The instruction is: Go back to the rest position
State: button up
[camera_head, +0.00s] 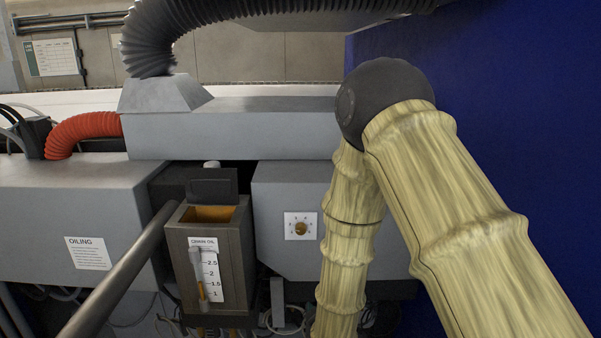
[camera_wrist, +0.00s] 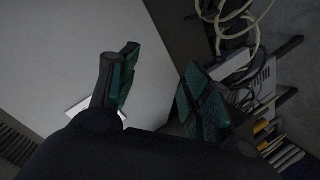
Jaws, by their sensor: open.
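In the wrist view my gripper (camera_wrist: 157,92) shows two dark fingers with green pads, set apart, with nothing between them. It points past a grey machine panel (camera_wrist: 75,50), with a white label partly hidden behind the left finger. In the head view my arm, in a pale yellow ribbed cover with a dark elbow, fills the right side. My gripper is outside the head view.
A grey oil box (camera_head: 219,262) with an open lid (camera_head: 213,187) and a level gauge stands between grey machine housings. A metal bar (camera_head: 120,272) crosses the lower left. A dial (camera_head: 301,228) sits right of the box. Cables (camera_wrist: 240,30) hang in the wrist view.

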jog(key=s+d+f+m+g, duration=0.3)
jog(key=s+d+f+g, duration=0.15)
jog(key=s+f, duration=0.55)
jog(key=s+d+f+m+g, duration=0.25)
jog(key=s+d+f, duration=0.35)
jog(key=s+f, duration=0.4)
jog(key=s+d+f+m+g, duration=0.1)
jog(key=s+d+f+g, duration=0.1)
jog(key=s, duration=0.5)
jog(key=s+d+f+m+g, duration=0.1)
jog(key=s+d+f+g, duration=0.1)
jog(key=s, duration=0.4)
jog(key=s+d+f+m+g, duration=0.2)
jog(key=s+f+g, duration=0.1)
jog(key=s, duration=0.4)
jog(key=shift+s+d+f, duration=0.15)
jog(key=shift+s+f, duration=0.15)
jog(key=shift+f, duration=0.55)
